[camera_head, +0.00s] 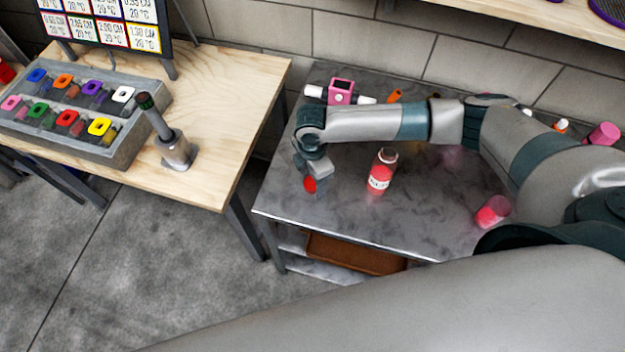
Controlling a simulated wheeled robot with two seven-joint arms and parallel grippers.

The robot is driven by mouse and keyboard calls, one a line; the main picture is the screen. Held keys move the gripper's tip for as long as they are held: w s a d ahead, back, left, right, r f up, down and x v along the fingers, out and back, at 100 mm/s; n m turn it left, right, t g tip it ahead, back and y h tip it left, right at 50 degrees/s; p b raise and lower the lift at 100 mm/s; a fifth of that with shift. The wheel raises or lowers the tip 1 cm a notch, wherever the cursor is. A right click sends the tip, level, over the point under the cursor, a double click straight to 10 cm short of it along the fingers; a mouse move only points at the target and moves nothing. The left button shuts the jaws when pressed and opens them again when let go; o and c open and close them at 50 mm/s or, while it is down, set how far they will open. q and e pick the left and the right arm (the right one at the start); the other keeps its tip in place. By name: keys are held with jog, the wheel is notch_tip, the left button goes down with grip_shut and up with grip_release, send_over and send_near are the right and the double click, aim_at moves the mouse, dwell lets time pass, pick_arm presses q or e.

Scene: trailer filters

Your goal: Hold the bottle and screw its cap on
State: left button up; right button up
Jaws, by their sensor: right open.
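A small bottle (381,172) with red contents and a white label stands upright on the grey table (345,212). No cap shows on its neck. A red round piece (310,184), which looks like the cap, is at the tip of my right gripper (311,177), left of the bottle. My right gripper points down and is open. I cannot tell whether the red piece lies on the table or touches the fingers. My right arm reaches in from the right, passing behind the bottle. My left gripper is not in view.
A pink device (341,92) and an orange item (395,96) lie at the table's back. A pink-red container (491,212) is at the front right. On the wooden table (225,150) are a grey rack (125,155) of coloured pieces and a stand (176,152). A gap separates the tables.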

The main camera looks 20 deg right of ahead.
aim_at(312, 182)
dwell(0.4)
jog(key=c, duration=1.1)
jog(key=shift+r, duration=0.1)
jog(key=shift+c, duration=0.2)
notch_tip(312, 182, up, 10)
jog(key=b, duration=0.3)
